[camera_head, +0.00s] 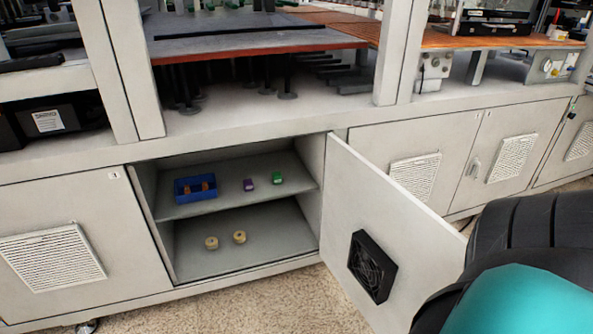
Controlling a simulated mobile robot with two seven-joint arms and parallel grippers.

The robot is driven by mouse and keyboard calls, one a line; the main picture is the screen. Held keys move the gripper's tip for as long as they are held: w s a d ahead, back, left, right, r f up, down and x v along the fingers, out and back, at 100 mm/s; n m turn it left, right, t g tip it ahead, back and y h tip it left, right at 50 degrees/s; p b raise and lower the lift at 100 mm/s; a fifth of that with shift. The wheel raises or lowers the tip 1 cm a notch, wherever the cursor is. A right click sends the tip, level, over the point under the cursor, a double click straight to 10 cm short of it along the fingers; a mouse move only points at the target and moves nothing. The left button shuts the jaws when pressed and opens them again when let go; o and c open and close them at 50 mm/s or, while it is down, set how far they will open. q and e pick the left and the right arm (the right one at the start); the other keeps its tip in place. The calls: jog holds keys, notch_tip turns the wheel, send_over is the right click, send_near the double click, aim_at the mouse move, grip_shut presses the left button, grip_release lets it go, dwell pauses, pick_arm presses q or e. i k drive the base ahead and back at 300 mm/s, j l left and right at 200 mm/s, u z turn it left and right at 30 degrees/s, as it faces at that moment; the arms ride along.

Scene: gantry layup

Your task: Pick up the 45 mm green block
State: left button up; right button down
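A small green block (277,178) lies on the upper shelf (228,203) inside the open cabinet, toward the right side of the shelf. A purple block (248,185) sits just to its left, a little apart. The size of the green block cannot be read from here. Neither of my grippers shows. A dark and teal part at the lower right is likely part of my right arm.
A blue bin (196,189) with brownish items stands on the shelf's left. Two tan round pieces (239,237) lie on the lower shelf. The cabinet door (376,215) with a black fan vent stands open to the right. Carpet in front is clear.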

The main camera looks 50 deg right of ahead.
aim_at(276, 176)
jog(key=i+l+z, duration=0.1)
jog(key=i+z, duration=0.45)
jog(key=z, duration=0.2)
jog(key=i+z, duration=0.7)
jog(key=i, duration=0.95)
